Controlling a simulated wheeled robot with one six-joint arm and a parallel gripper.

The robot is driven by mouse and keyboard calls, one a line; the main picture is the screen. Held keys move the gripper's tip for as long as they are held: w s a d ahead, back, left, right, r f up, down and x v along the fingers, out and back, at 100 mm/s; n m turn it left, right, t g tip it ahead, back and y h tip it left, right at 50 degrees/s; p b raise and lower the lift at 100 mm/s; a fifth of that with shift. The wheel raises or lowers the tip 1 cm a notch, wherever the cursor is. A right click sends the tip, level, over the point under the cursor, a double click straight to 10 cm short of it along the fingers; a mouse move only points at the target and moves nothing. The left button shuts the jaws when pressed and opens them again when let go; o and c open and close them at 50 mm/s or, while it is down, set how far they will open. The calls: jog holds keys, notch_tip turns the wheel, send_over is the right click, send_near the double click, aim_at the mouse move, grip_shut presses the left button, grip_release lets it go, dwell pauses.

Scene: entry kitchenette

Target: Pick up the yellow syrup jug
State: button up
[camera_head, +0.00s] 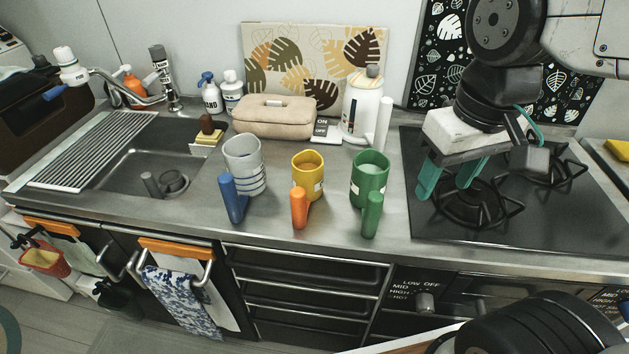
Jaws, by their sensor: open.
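The yellow jug (306,182) stands upright on the steel counter, with its orange handle (299,208) facing the front edge. It is between a grey jug (242,158) with a blue handle on the left and a green jug (370,183) with a green handle on the right, with gaps on both sides. My gripper (446,189) has teal fingers spread apart with nothing between them. It hangs over the left part of the black stove, to the right of the green jug and well apart from the yellow jug.
A beige bread box (274,117) and a white kettle (361,105) stand behind the jugs. A sink (150,170) is at the left. Stove burner grates (478,208) lie below my gripper. Bare counter (335,222) shows between the jugs near the front edge.

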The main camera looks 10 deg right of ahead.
jog(key=w+a+f+n, duration=0.3)
jog(key=w+a+n, duration=0.1)
jog(key=w+a, duration=0.55)
jog(key=n+g, duration=0.1)
jog(key=n, duration=0.3)
send_over(297, 201)
jog(key=w, duration=0.1)
notch_tip(297, 201, down, 7)
jog(key=shift+w+d+r, duration=0.1)
jog(key=shift+r, duration=0.05)
jog(key=f, duration=0.8)
jog(key=shift+w+f, duration=0.1)
jog(key=shift+w, duration=0.2)
grip_shut()
